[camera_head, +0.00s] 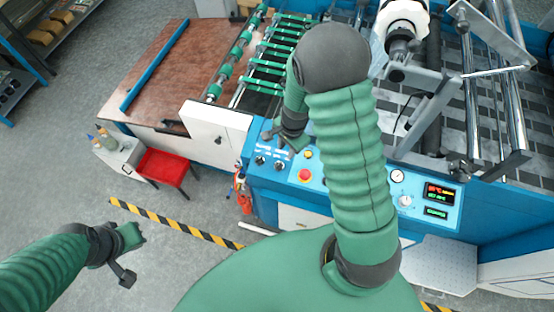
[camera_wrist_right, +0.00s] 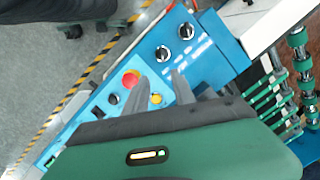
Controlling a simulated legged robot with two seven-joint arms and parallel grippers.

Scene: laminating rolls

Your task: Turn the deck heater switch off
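The blue control panel (camera_head: 330,185) carries two black rotary switches, a left one (camera_head: 260,161) and a right one (camera_head: 280,166), under small white labels too small to read. I cannot tell which is the deck heater switch. The switches also show in the right wrist view, one nearer the fingers (camera_wrist_right: 162,53) and one farther off (camera_wrist_right: 186,31). My right gripper (camera_head: 288,140) is above the panel beside the switches; its two fingers (camera_wrist_right: 162,76) stand apart with nothing between them. My left gripper (camera_head: 134,255) is open and empty over the floor.
A red emergency button (camera_head: 304,175) and a yellow button (camera_head: 308,154) sit right of the switches. A gauge (camera_head: 397,176) and display (camera_head: 438,194) are farther right. Rollers (camera_head: 270,65) and a white box (camera_head: 215,130) stand behind. A red stool (camera_head: 165,167) is left.

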